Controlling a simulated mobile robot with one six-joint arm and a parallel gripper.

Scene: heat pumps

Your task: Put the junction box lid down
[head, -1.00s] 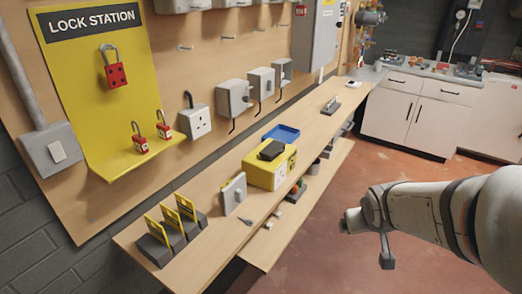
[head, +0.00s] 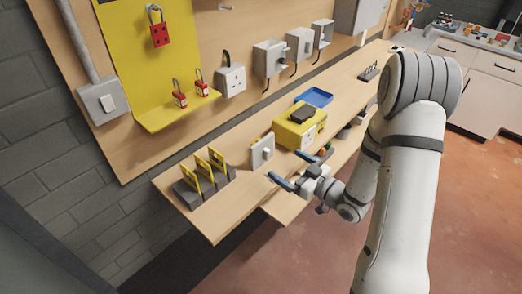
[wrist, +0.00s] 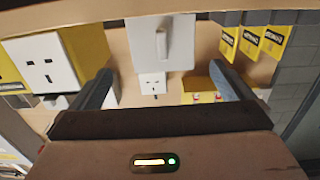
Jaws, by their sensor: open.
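A light grey square plate with a raised bar handle (head: 262,150) stands on the wooden bench and looks like the junction box lid. In the wrist view the plate (wrist: 160,42) is at the top centre, with its bar facing me. My gripper (head: 296,172) is open and empty, in front of the plate and apart from it. In the wrist view the plate lies in line with the gap between my two fingers (wrist: 160,76). On the wall board, a grey box (head: 322,34) looks open-fronted; I cannot tell whether the plate belongs to it.
A yellow box with a socket face (head: 293,135) stands just right of the plate, with a blue tray (head: 317,97) behind. Yellow cards in dark holders (head: 192,190) stand to the left. A wall socket (head: 231,80) is above the bench. Floor in front is clear.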

